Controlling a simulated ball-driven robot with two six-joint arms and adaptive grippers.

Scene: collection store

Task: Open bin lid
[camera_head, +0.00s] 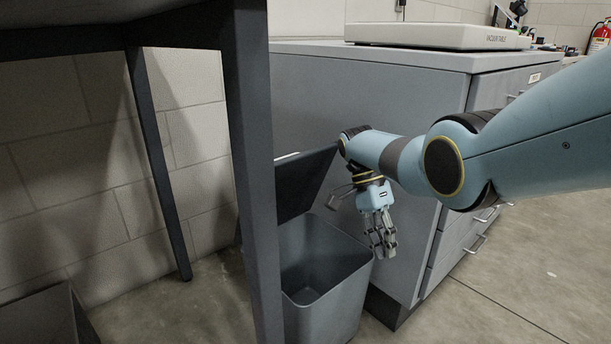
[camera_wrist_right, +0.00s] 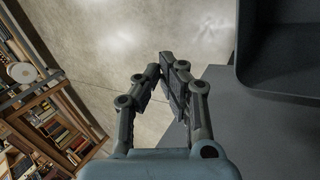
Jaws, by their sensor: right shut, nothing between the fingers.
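The grey bin (camera_head: 325,290) stands on the floor between the table leg and the grey cabinet. Its dark lid (camera_head: 305,182) is tilted up at the back, and the bin's inside shows. My right gripper (camera_head: 384,250) points down at the bin's right rim, close to the cabinet side. It is shut with nothing in it. In the right wrist view the gripper (camera_wrist_right: 168,70) shows its fingers together, with a dark bin edge (camera_wrist_right: 275,92) at the upper right. Whether the gripper touches the rim cannot be told. My left gripper is not in view.
A dark table leg (camera_head: 256,170) stands in front of the bin's left part. The grey cabinet (camera_head: 410,95) with drawers is close on the right, bearing a pale flat device (camera_head: 440,36). A dark box (camera_head: 45,318) sits at lower left. Open floor (camera_head: 510,290) lies at right.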

